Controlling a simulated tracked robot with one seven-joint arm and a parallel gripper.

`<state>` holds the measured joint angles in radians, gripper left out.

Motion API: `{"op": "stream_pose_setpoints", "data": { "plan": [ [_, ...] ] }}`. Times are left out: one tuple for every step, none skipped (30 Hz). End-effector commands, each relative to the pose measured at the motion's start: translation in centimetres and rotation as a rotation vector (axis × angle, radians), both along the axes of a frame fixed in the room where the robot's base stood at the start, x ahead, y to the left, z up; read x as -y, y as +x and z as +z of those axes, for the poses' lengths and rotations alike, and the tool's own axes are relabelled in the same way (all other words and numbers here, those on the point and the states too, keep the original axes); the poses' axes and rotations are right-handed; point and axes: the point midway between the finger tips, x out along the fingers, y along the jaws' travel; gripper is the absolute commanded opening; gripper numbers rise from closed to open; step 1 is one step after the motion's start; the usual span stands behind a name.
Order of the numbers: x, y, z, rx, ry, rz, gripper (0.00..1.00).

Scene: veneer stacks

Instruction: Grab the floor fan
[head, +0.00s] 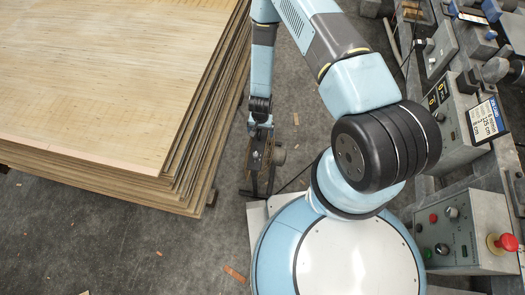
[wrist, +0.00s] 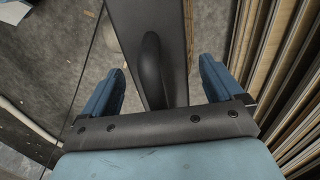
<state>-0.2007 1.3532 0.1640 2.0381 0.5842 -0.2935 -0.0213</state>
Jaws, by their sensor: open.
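The floor fan (head: 264,165) stands on the floor between the veneer stack and my base. In the wrist view, a dark grey panel with a raised black handle (wrist: 150,68), apparently the fan's, lies between the two blue fingers. My gripper is open, with a finger on each side and visible gaps. Whether the handle is at fingertip depth I cannot tell.
The large veneer stack (head: 110,75) is close on the left in the head view; its layered edges (wrist: 285,75) fill the right of the wrist view. A control panel (head: 458,232) with a red button stands at right. Wood scraps dot the open floor.

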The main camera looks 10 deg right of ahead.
Motion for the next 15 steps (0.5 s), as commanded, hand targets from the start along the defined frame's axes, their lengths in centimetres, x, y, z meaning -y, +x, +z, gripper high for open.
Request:
{"op": "stream_pose_setpoints", "data": {
  "plan": [
    [0.00, 0.00, 0.01, 0.000, 0.000, 0.000, 0.94],
    [0.00, 0.00, 0.01, 0.000, 0.000, 0.000, 0.91],
    [0.00, 0.00, 0.02, 0.000, 0.000, 0.000, 0.87],
    [0.00, 0.00, 0.02, 0.000, 0.000, 0.000, 0.84],
    [0.00, 0.00, 0.02, 0.000, 0.000, 0.000, 0.81],
    [0.00, 0.00, 0.02, 0.000, 0.000, 0.000, 0.77],
    [0.00, 0.00, 0.02, 0.000, 0.000, 0.000, 0.74],
    [0.00, 0.00, 0.03, 0.000, 0.000, 0.000, 0.72],
    [0.00, 0.00, 0.03, 0.000, 0.000, 0.000, 0.68],
    [0.00, 0.01, 0.03, 0.000, 0.000, 0.000, 0.65],
    [0.00, 0.00, 0.03, 0.000, 0.000, 0.000, 0.62],
    [0.00, 0.01, 0.03, 0.000, 0.000, 0.000, 0.58],
    [0.00, 0.01, 0.03, 0.000, 0.000, 0.000, 0.55],
    [0.00, 0.01, 0.03, 0.000, 0.000, 0.000, 0.52],
    [0.00, 0.01, 0.03, 0.000, 0.000, 0.000, 0.49]
  ]
}}
